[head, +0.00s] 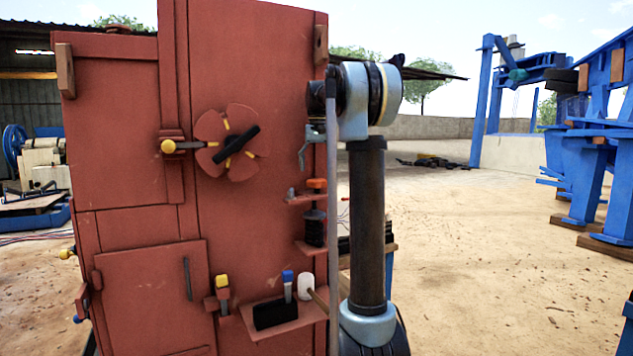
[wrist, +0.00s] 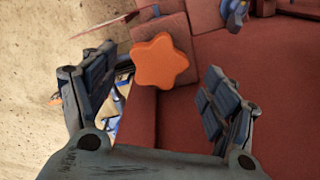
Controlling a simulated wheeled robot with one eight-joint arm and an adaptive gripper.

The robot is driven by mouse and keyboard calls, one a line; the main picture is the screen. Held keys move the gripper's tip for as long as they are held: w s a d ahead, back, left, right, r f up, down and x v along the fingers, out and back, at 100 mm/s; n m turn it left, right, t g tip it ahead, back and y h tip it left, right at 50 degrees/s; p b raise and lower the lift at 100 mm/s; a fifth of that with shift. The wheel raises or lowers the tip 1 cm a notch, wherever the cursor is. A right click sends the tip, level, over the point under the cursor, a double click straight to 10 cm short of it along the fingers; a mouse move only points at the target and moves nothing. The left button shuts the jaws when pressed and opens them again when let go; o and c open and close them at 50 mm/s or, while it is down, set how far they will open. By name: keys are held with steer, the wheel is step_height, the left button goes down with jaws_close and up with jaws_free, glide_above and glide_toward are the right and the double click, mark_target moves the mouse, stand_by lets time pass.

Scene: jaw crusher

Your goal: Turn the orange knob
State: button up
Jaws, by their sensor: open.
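The orange knob (wrist: 160,60) is star-shaped and sits on a small red shelf in the wrist view. In the head view the knob (head: 317,184) shows small, on a bracket on the right side of the red cabinet. My gripper (wrist: 152,88) is open and empty, with one finger on each side of the picture. The knob shows between and just beyond the fingertips, and I see no contact. In the head view my gripper (head: 310,147) is partly hidden, above the knob.
The red cabinet (head: 262,70) fills the left of the head view. A rotary handle (head: 235,146) and several small controls stick out from it. A black cylinder (head: 314,228) stands below the knob. Open sandy ground (head: 490,240) lies to the right.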

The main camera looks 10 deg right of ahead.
mark_target(317, 180)
steer(key=shift+f, duration=2.35)
steer(key=c, duration=1.1)
